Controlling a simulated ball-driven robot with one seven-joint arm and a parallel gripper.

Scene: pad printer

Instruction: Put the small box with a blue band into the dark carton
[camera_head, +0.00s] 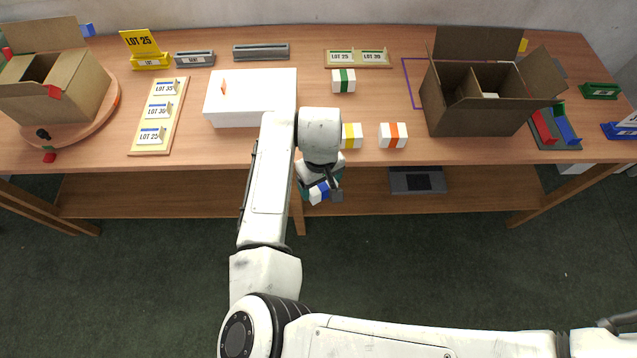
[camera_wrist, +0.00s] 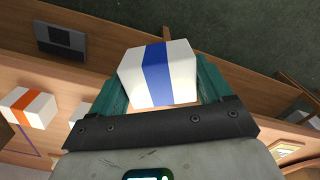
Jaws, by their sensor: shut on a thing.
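The small white box with a blue band (camera_head: 320,191) is held in my gripper (camera_head: 326,187), in front of the table's front edge in the head view. In the wrist view the blue-banded box (camera_wrist: 158,73) sits between the two teal fingers of my gripper (camera_wrist: 158,92), which is shut on it. The dark carton (camera_head: 473,117) stands open on the right part of the table, its flaps spread. A divider splits it, and something pale shows in its right compartment. My gripper is left of the carton and nearer the front.
Boxes with yellow (camera_head: 351,136), orange (camera_head: 392,135) and green (camera_head: 343,80) bands stand between my arm and the carton. A white case (camera_head: 252,98) is behind my arm. A tray with red and blue pieces (camera_head: 556,128) is right of the carton. A lower shelf (camera_head: 180,194) runs under the table.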

